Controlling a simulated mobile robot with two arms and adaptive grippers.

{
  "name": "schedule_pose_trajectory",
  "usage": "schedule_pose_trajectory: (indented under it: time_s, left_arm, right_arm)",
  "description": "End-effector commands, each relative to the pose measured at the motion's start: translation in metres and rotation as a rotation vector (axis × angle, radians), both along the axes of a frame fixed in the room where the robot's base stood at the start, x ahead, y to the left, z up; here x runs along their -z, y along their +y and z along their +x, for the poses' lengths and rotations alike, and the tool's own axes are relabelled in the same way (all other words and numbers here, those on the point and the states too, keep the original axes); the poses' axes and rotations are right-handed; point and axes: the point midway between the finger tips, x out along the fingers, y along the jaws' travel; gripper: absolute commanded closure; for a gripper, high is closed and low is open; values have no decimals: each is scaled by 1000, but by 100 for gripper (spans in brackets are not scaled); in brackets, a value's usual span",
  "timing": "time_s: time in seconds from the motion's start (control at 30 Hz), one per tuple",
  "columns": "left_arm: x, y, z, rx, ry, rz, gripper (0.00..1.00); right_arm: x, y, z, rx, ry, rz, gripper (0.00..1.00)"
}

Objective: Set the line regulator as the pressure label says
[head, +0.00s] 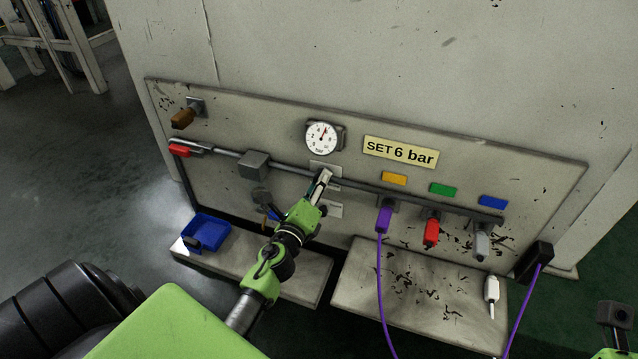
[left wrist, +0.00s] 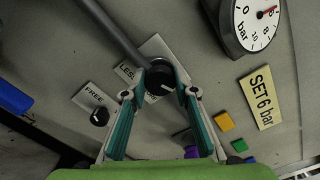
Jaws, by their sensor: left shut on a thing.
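The pressure label (head: 401,151) is yellow and reads "SET 6 bar"; it also shows in the left wrist view (left wrist: 262,97). The round white gauge (head: 322,138) is left of it. In the head view its needle points up and slightly right; I cannot read the exact value. The line regulator's dark round knob (left wrist: 160,78) with a white mark sits below the pipe. My left gripper (head: 322,182) is shut on this knob, its teal fingertips (left wrist: 160,92) on either side. The gripper mostly hides the knob in the head view.
A smaller knob (left wrist: 99,116) is beside a "FREE" plate. Purple (head: 384,219), red (head: 431,232) and grey (head: 481,243) connectors hang under colored tags at right. A blue tray (head: 207,233) sits on the left ledge (head: 300,277). Part of my right arm shows at bottom right.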

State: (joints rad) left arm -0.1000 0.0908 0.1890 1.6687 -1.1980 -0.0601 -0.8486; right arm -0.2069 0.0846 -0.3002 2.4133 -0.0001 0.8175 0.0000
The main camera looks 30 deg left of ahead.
Motion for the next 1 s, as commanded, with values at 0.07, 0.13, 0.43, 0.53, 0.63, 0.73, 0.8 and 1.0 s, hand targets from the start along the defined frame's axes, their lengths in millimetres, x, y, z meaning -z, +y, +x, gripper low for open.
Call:
schedule_pose_trajectory:
  time_s: [0.07, 0.13, 0.43, 0.53, 0.63, 0.73, 0.8, 1.0]
  left_arm:
    - [2, -1, -1, 1, 5, 5, 95]
    - [2, -1, -1, 1, 5, 7, 95]
    - [2, -1, -1, 2, 5, 6, 71]
    - [2, -1, -1, 1, 5, 5, 56]
    - [1, -1, 0, 1, 3, 5, 56]
    - [1, -1, 0, 1, 3, 5, 56]
    - [1, 0, 0, 0, 3, 6, 56]
    - [2, -5, -16, 1, 4, 3, 56]
  right_arm:
    - [0, 0, 0, 0, 0, 0, 60]
    - [0, 0, 0, 0, 0, 0, 60]
    - [0, 0, 0, 0, -1, 0, 60]
    - [0, 0, -1, 0, -2, 1, 60]
    - [0, 0, -1, 0, -2, 1, 60]
    - [0, 0, -1, 0, -2, 0, 60]
    - [1, 0, -1, 0, 1, -3, 60]
    - [1, 0, 0, 0, 1, -3, 60]
